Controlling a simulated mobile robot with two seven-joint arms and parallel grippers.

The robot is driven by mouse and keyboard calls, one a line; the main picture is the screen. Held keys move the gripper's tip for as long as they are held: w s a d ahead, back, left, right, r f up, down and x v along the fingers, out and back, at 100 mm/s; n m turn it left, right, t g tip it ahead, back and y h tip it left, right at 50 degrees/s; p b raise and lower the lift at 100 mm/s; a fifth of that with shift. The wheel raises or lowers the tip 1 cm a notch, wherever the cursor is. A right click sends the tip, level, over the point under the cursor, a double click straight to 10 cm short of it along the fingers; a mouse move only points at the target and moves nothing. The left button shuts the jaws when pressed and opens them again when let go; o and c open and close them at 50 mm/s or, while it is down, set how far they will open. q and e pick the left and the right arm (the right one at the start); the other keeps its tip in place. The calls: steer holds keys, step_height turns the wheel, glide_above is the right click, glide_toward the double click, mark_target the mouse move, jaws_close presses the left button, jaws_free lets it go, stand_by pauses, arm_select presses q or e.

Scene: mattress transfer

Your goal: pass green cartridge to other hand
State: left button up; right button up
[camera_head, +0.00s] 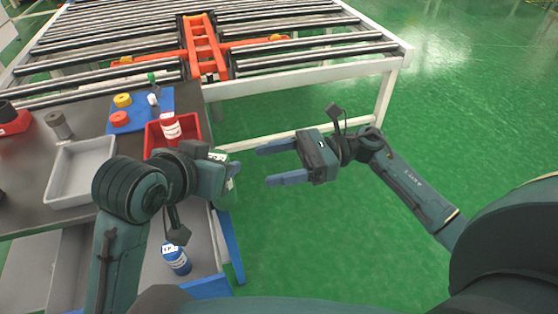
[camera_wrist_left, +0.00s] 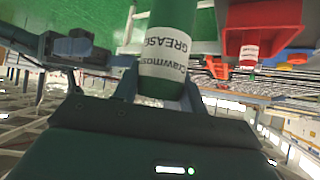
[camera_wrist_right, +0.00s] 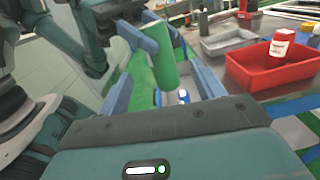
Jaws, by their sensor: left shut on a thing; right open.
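My left gripper (camera_head: 226,172) is shut on the green cartridge, beside the table's right edge. The cartridge (camera_wrist_left: 165,48) shows in the left wrist view with a white GREASE label; it is mostly hidden in the head view. My right gripper (camera_head: 268,164) is open and empty, its two fingers pointing left at the cartridge with a gap between. In the right wrist view the green cartridge (camera_wrist_right: 158,62) appears tilted, ahead of and between the right fingers.
A red bin (camera_head: 149,142) holding a red cartridge (camera_head: 171,126) and a grey tray (camera_head: 83,170) stand on the table. A blue mat (camera_head: 137,104) carries yellow and red pieces. A blue cartridge (camera_head: 176,258) is lower down. A roller conveyor (camera_head: 300,50) stands behind; open green floor lies right.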

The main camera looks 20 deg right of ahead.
steer(key=shift+n+g, duration=0.3)
steer(key=shift+n, duration=0.3)
steer(key=a, duration=0.7)
steer(key=w+a, duration=0.1)
steer(key=a, duration=0.3)
steer(key=shift+a+f, duration=0.2)
steer(key=shift+f, duration=0.2)
steer(key=shift+c, duration=0.6)
steer(key=shift+s, duration=0.1)
steer(key=c, duration=1)
arm_select(q)
steer(key=o, duration=1)
arm_select(e)
steer(key=shift+c, duration=0.3)
arm_select(q)
steer(key=shift+o, duration=0.9)
steer(key=shift+s+d, duration=0.15)
